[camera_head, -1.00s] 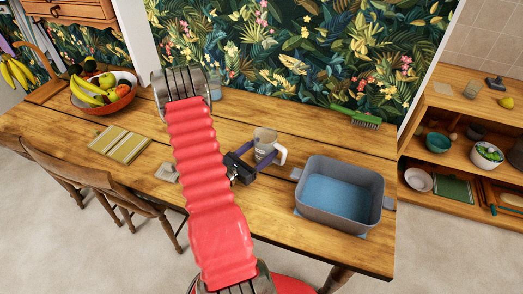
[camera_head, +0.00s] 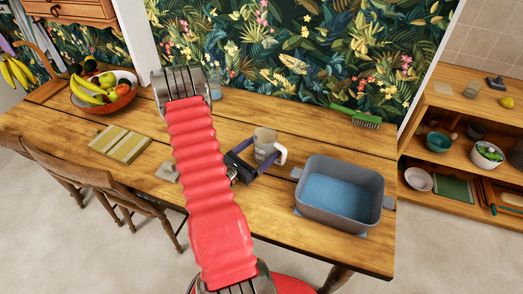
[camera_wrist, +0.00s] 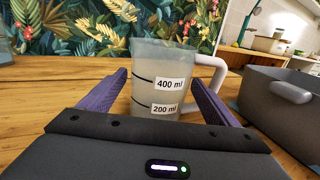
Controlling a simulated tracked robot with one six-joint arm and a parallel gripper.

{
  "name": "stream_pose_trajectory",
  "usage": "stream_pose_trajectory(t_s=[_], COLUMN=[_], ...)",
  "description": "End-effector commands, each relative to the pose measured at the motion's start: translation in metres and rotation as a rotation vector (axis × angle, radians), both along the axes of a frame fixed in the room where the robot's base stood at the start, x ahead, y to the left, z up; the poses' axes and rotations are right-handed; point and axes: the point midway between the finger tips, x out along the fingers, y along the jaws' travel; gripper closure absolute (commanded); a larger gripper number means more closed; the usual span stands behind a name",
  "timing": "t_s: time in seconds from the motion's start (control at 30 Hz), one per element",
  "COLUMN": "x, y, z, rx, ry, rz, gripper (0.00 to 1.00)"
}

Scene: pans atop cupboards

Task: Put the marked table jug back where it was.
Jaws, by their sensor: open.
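The jug (camera_head: 264,146) is a translucent measuring jug with a white handle, standing upright on the wooden table. In the wrist view the jug (camera_wrist: 165,85) shows black lines and labels reading 400 ml and 200 ml, with its handle to the right. My gripper (camera_head: 251,152) is open at table height, its purple fingers on either side of the jug. In the wrist view the fingers (camera_wrist: 160,100) are spread left and right of the jug, with space visible beside it. The jug's lowest part is hidden behind my gripper body.
A grey tub with blue inside (camera_head: 339,188) stands right of the jug. A green brush (camera_head: 356,117) lies at the back. A fruit bowl (camera_head: 104,96) and a striped cloth (camera_head: 121,143) are at left. Shelves (camera_head: 455,115) stand at right. The table behind the jug is mostly clear.

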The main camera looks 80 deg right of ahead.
Motion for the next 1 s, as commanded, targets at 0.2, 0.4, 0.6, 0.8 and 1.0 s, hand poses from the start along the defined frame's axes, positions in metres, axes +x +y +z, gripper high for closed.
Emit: stream_pose_trajectory(t_s=[0.2, 0.4, 0.6, 0.8, 1.0], x=[0.011, 0.023, 0.035, 0.046, 0.055], y=[0.017, 0.041, 0.063, 0.085, 0.101], z=[-0.001, -0.001, -0.001, -0.001, -0.001], rx=[0.002, 0.001, 0.001, 0.0, 0.0], ry=[0.001, 0.0, 0.0, 0.001, 0.001], rz=[0.004, 0.005, 0.004, 0.004, 0.004], gripper=[0.17, 0.17, 0.17, 0.17, 0.17])
